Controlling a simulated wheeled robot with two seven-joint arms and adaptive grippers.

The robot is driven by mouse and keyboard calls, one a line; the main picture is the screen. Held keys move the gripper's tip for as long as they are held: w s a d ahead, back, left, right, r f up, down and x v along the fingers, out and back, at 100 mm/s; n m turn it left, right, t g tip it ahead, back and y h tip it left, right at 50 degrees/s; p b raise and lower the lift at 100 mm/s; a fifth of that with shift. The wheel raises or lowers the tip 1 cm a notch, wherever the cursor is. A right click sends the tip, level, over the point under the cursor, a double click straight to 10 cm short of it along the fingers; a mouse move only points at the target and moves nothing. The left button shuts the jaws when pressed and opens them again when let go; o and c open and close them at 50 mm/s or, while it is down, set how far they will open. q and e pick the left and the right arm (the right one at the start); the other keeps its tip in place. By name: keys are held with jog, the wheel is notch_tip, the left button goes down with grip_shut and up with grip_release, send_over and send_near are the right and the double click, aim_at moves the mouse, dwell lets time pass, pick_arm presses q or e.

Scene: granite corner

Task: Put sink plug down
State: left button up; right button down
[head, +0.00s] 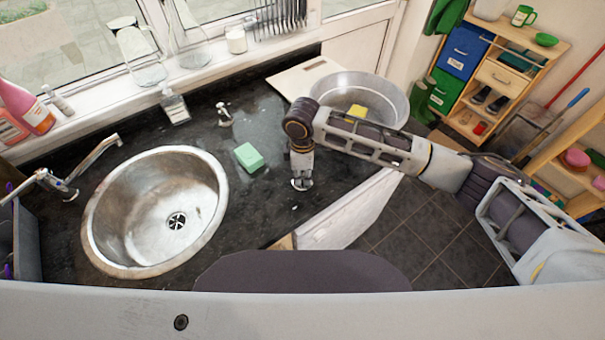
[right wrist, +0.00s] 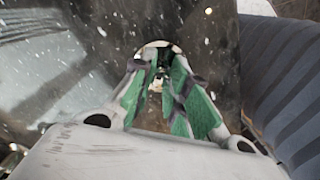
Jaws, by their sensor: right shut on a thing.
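My right gripper (head: 302,176) points down over the dark granite counter, right of the round metal sink (head: 125,195). It is shut on the sink plug (head: 302,185), a small pale, shiny disc showing just under the fingertips at the counter. In the right wrist view the plug (right wrist: 160,46) shows as a pale rounded edge with a dark middle, between the green-padded fingers (right wrist: 165,88). The fingers hide much of it. I cannot tell whether it touches the counter. The sink's drain (head: 177,221) is uncovered. My left gripper is not in view.
A green sponge-like block (head: 248,157) lies between the sink and my right gripper. A metal basin (head: 385,95) with a yellow block (head: 357,111) stands behind my right arm. A small tap-like fitting (head: 225,114) and bottle (head: 174,106) stand behind. Counter around the gripper is bare.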

aim_at(302, 176)
jog(key=shift+f, duration=0.1)
jog(key=c, duration=1.4)
grip_release()
notch_tip(302, 176, up, 12)
jog(key=shift+r+b, duration=0.15)
jog(key=shift+b, duration=0.45)
